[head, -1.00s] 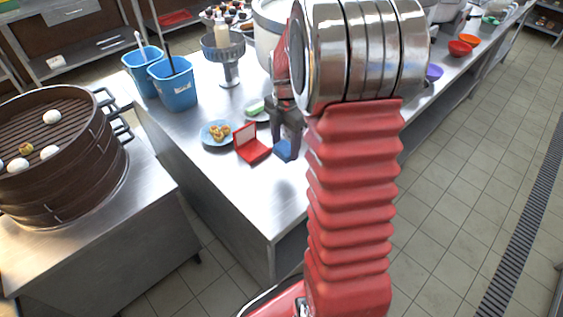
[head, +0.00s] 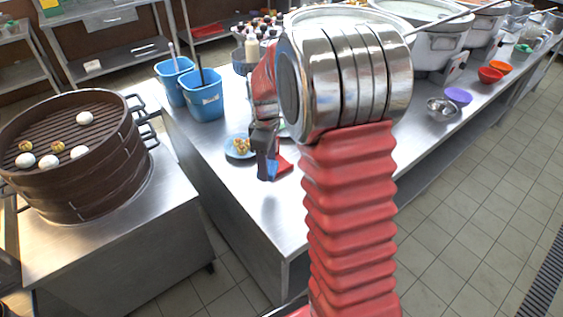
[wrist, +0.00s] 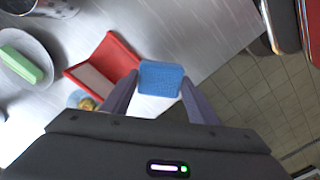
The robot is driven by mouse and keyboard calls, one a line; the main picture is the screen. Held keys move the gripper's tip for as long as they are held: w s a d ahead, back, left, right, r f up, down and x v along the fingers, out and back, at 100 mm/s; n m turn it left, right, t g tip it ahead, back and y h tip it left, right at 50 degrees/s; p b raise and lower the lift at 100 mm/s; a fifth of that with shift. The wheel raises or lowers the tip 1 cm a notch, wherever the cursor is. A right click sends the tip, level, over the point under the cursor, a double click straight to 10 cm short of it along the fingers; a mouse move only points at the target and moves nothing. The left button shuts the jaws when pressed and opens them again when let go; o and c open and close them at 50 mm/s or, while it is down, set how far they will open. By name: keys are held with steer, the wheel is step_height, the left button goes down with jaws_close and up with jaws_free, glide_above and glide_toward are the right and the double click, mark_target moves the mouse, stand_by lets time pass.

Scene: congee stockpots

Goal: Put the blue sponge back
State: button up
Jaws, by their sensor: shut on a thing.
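The blue sponge (wrist: 161,78) is between the two fingertips of my gripper (wrist: 158,88) in the wrist view. My gripper is shut on it. In the head view my gripper (head: 265,152) points down over the steel counter, with a small part of the blue sponge (head: 272,169) showing at its tips. An open red case with a pale inside (wrist: 104,62) lies just left of the sponge in the wrist view. In the head view the red case (head: 286,163) is partly hidden behind my gripper. I cannot tell the sponge's height above the counter.
A blue plate with buns (head: 238,148) sits left of my gripper. A green block (wrist: 22,65) lies on a plate in the wrist view. Blue buckets (head: 203,95) stand farther back. A large steamer (head: 75,160) is at left. Bare counter (head: 262,210) lies nearer.

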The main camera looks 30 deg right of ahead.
steer(key=w+a+m, duration=0.2)
steer(key=a+m, duration=0.7)
steer(key=a, duration=0.2)
steer(key=shift+w+f+m, duration=0.25)
steer(key=shift+w+m, duration=0.05)
steer(key=shift+w, duration=0.1)
steer(key=shift+s, duration=0.15)
